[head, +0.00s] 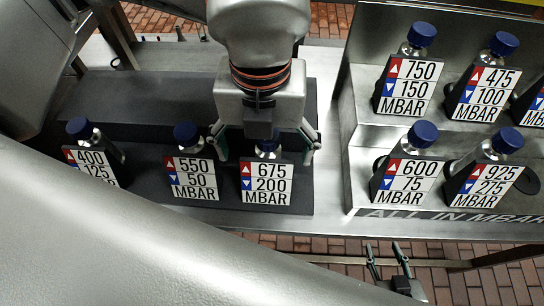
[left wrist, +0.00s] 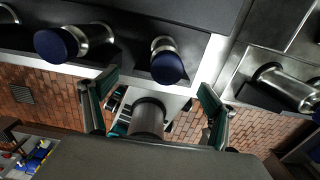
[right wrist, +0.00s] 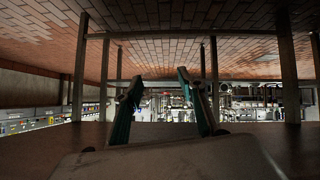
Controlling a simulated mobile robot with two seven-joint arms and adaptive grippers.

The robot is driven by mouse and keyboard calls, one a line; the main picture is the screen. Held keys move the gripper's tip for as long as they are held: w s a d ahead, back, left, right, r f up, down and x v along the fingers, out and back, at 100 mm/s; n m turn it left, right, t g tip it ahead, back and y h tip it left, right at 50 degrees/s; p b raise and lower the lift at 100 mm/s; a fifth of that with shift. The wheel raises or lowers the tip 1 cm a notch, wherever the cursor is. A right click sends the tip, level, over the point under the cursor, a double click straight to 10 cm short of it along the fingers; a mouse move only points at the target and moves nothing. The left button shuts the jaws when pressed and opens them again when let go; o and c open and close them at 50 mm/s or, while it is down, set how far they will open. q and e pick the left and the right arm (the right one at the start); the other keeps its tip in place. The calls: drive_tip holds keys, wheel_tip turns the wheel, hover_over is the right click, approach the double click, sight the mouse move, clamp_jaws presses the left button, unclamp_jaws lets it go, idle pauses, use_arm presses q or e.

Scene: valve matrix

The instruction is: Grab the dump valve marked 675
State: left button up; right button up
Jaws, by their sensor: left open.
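The dump valve marked 675 (head: 267,184) stands upright at the right end of a dark shelf, its plate reading 675 over 200 MBAR. Its blue cap is partly hidden by my left gripper (head: 263,143), which is above it, open, with one finger on each side. In the left wrist view, the blue-capped valve (left wrist: 167,66) lies between the two spread fingertips (left wrist: 156,84), with gaps on both sides. My right gripper (head: 388,258) is low in the head view, in front of the bench. Its fingers (right wrist: 158,80) are apart and empty in the right wrist view.
Valves marked 550 (head: 193,178) and 400 (head: 92,165) stand to the left on the same shelf. A stepped metal rack (head: 352,140) at right holds valves marked 750 (head: 408,87), 475 (head: 486,92), 600 (head: 404,180) and 925 (head: 486,183). Brick floor lies in front.

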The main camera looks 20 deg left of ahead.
sight(267, 169)
use_arm(q)
wheel_tip(267, 169, down, 2)
drive_tip(key=shift+s+f, duration=0.1)
drive_tip(key=f, duration=0.2)
drive_tip(key=f+b, duration=0.1)
drive_tip(key=shift+w+d+f, duration=0.1)
drive_tip(key=shift+w+f, duration=0.15)
drive_tip(key=shift+f, duration=0.45)
drive_tip(key=c, duration=1.6)
use_arm(e)
drive_tip(key=shift+s+a+f, duration=0.2)
drive_tip(key=shift+a, duration=0.15)
